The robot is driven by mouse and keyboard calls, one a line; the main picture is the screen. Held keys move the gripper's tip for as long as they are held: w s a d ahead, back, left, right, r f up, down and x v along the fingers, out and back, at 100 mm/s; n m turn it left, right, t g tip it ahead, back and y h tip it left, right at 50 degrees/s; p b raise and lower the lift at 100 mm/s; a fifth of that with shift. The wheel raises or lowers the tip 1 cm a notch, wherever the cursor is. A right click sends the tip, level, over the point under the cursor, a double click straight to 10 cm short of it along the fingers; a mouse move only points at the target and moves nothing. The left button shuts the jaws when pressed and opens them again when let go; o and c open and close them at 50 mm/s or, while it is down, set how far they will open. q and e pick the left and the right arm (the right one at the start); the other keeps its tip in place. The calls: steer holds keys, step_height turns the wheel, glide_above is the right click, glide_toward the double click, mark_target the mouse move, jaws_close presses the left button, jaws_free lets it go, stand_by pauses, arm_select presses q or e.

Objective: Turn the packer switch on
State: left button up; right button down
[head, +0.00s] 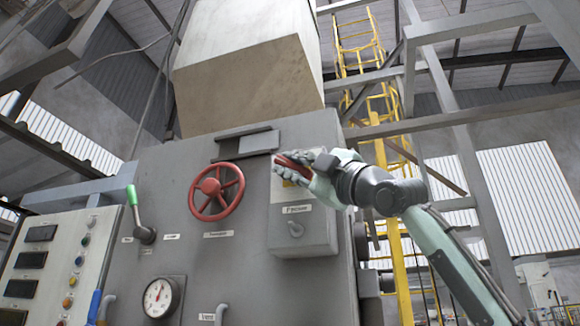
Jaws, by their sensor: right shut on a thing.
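A grey switch box (304,228) with a small label, too small to read with certainty, is fixed to the right part of the grey machine front. A red handle (291,162) shows at the top of this box. My right gripper (296,166) reaches in from the right and is shut on the red handle. The fingers cover much of the handle, and its exact angle is hard to tell. My left gripper is not in view.
A red handwheel (230,191) and a green-handled lever (133,205) stand out from the machine front (180,255) to the left. A gauge (158,297) sits below. A control panel (60,250) with buttons is at far left. A yellow ladder (378,110) stands behind.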

steer(key=shift+w+d, duration=0.3)
steer(key=c, duration=1.4)
jaws_free()
steer(key=shift+f, duration=0.1)
steer(key=shift+c, duration=0.2)
steer(key=shift+w+f, duration=0.1)
steer(key=shift+w, duration=0.05)
steer(key=shift+s+d+f, duration=0.15)
steer(key=shift+s, duration=0.2)
steer(key=v, duration=1.1)
steer(key=shift+f, duration=0.15)
steer(key=shift+d, duration=0.15)
